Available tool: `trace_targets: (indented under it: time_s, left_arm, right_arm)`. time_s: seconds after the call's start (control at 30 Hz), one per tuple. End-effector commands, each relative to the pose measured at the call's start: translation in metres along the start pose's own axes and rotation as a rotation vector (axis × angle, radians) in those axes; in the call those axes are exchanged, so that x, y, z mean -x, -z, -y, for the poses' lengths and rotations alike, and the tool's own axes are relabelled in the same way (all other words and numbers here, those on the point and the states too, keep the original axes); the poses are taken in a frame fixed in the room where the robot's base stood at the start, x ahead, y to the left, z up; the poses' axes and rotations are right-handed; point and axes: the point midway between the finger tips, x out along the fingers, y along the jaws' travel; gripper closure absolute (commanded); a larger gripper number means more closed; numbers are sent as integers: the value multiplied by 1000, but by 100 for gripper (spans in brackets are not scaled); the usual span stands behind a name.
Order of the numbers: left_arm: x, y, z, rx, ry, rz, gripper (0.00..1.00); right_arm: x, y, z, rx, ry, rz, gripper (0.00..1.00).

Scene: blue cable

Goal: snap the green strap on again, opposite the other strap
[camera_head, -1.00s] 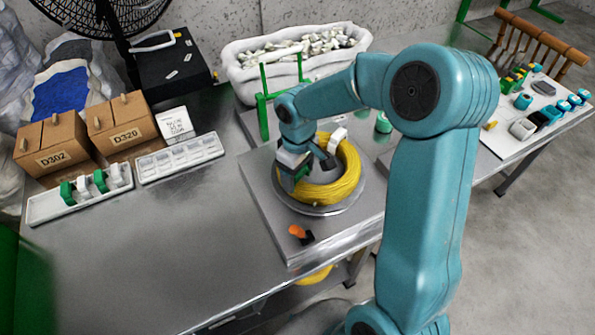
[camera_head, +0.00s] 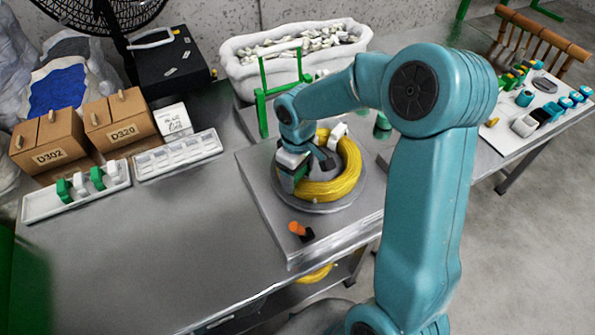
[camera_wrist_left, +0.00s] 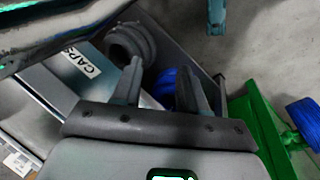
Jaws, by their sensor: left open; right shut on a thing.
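A yellow cable coil (camera_head: 345,182) lies on a round grey plate (camera_head: 325,208) on the workbench. A white strap (camera_head: 338,133) is around its far side. My right gripper (camera_head: 297,174) is at the near left side of the coil, pointing down, shut on a dark green piece (camera_head: 288,183) that looks like the green strap. The jaws hide most of it, so I cannot tell whether it is around the cable. My left gripper (camera_wrist_left: 160,82) is open and empty in the left wrist view, away from the coil.
A tray (camera_head: 50,207) of green and white straps and an empty compartment tray (camera_head: 180,157) lie at the left. An orange-and-black tool (camera_head: 300,231) stands near the bench front. A green frame (camera_head: 262,100) and a white bin (camera_head: 240,75) are behind. A blue coil (camera_wrist_left: 166,86) shows below my left gripper.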

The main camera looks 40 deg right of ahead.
Motion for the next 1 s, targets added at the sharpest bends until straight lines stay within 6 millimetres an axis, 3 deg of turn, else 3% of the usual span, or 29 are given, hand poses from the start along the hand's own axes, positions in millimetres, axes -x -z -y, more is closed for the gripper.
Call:
trace_targets:
  time_s: [1.0]
  left_arm:
    - [-11,0,4,0,0,0,57]
  right_arm:
    - [-13,0,0,0,0,0,60]
